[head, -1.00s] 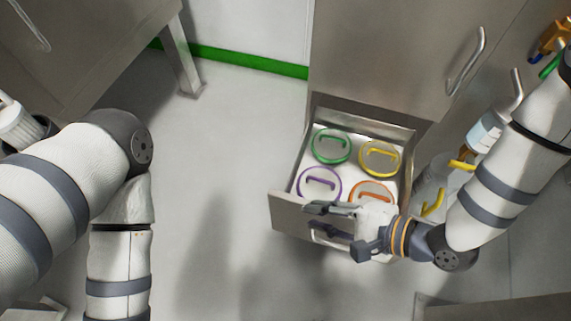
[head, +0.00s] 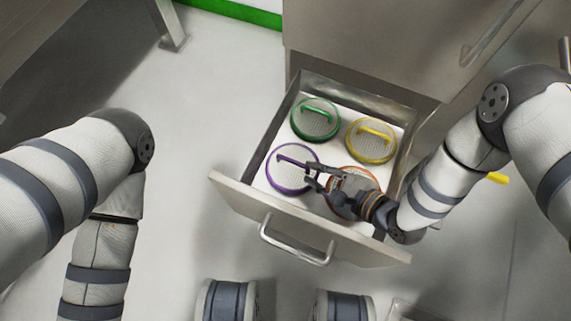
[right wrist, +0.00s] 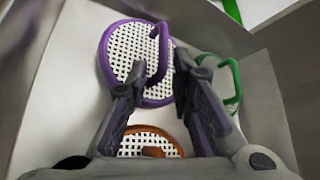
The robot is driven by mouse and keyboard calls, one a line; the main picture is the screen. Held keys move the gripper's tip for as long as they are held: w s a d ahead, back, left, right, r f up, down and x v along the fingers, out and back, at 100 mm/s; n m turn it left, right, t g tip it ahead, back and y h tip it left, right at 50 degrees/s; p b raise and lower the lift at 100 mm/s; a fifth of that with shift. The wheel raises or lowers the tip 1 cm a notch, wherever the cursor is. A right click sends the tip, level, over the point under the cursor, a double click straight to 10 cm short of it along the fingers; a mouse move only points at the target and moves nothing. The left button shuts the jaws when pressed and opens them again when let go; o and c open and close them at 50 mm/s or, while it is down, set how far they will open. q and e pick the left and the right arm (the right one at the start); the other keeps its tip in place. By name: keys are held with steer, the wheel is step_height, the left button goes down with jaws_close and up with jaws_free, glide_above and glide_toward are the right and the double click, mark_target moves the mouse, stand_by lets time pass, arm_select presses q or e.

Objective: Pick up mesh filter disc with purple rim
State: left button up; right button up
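The mesh filter disc with the purple rim (head: 291,168) lies in the front left of the open drawer. It has a white mesh and a raised purple handle. It also shows in the right wrist view (right wrist: 118,58). My right gripper (head: 310,172) is over the disc's right side. In the right wrist view my right gripper (right wrist: 157,75) is open, with the purple handle between or just beyond its fingertips. I cannot tell whether they touch it. My left arm is at the left, and its gripper is out of view.
The drawer (head: 240,194) also holds a green-rimmed disc (head: 316,119), a yellow-rimmed disc (head: 371,141) and an orange-rimmed disc (head: 345,207) partly hidden under my right gripper. Drawer walls stand close around the discs. A handle (head: 296,246) sticks out from the drawer front.

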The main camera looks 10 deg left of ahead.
mark_target(296, 163)
steer(key=b+x, duration=0.1)
steer(key=x, duration=0.4)
steer(key=shift+w+a+b, duration=0.2)
steer(key=shift+a+b, duration=0.15)
steer(key=shift+a, duration=0.1)
steer(key=shift+r, duration=0.1)
jaws_close()
